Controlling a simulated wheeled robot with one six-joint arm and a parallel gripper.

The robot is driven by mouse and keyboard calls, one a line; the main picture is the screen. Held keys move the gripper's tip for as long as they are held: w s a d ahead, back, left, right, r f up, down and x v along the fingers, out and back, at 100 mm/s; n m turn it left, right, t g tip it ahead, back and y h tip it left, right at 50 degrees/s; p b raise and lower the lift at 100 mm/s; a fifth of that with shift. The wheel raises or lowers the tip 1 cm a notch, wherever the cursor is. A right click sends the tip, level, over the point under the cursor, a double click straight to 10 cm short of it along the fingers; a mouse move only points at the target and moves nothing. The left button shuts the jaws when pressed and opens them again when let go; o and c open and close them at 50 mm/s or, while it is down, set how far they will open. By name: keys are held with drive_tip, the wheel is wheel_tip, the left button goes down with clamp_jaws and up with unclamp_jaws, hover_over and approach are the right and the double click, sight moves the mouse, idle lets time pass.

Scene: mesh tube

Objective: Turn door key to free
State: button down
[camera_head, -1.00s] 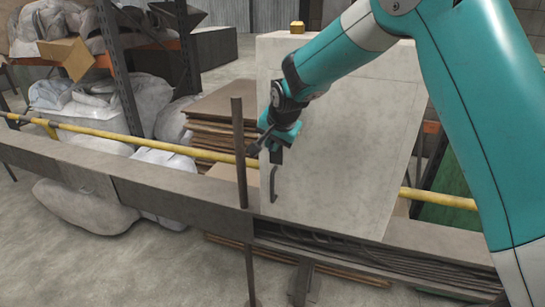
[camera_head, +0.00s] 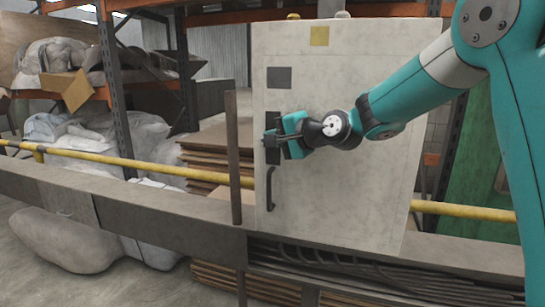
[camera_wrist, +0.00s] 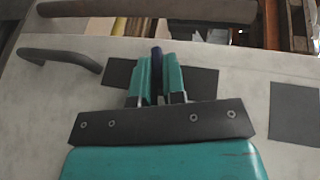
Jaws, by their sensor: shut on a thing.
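The pale cabinet door (camera_head: 335,190) stands upright and looks closed in the head view. A black lock plate (camera_head: 272,122) is on its left side, above a dark curved handle (camera_head: 271,188). My gripper (camera_head: 268,142) is at the lock plate. In the wrist view the plate (camera_wrist: 198,78) lies behind my gripper (camera_wrist: 157,75), whose teal fingers are shut on a dark blue upright piece, the key (camera_wrist: 157,60). The handle (camera_wrist: 62,54) shows at the left there. The keyhole is hidden by the fingers, so how far the key is turned cannot be told.
A yellow rail (camera_head: 120,160) and a grey beam (camera_head: 150,222) run in front of and beside the cabinet. A thin brown post (camera_head: 235,160) stands just left of the door. Stacked boards (camera_head: 205,155) and a rack with sacks are farther left.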

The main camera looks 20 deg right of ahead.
drive_tip(key=t+b, duration=0.1)
drive_tip(key=t+y+b, duration=0.1)
drive_tip(key=b, duration=0.1)
drive_tip(key=shift+d+f+m, duration=0.1)
drive_tip(key=shift+f+m, duration=0.3)
drive_tip(key=shift+r+b, duration=0.1)
drive_tip(key=shift+b, duration=0.5)
drive_tip(key=shift+r+t+y, duration=0.1)
drive_tip(key=shift+t+y, duration=0.2)
drive_tip(key=shift+t, duration=0.1)
drive_tip(key=c, duration=1.2)
unclamp_jaws()
drive_tip(key=b+v, duration=0.2)
drive_tip(key=v, duration=1.5)
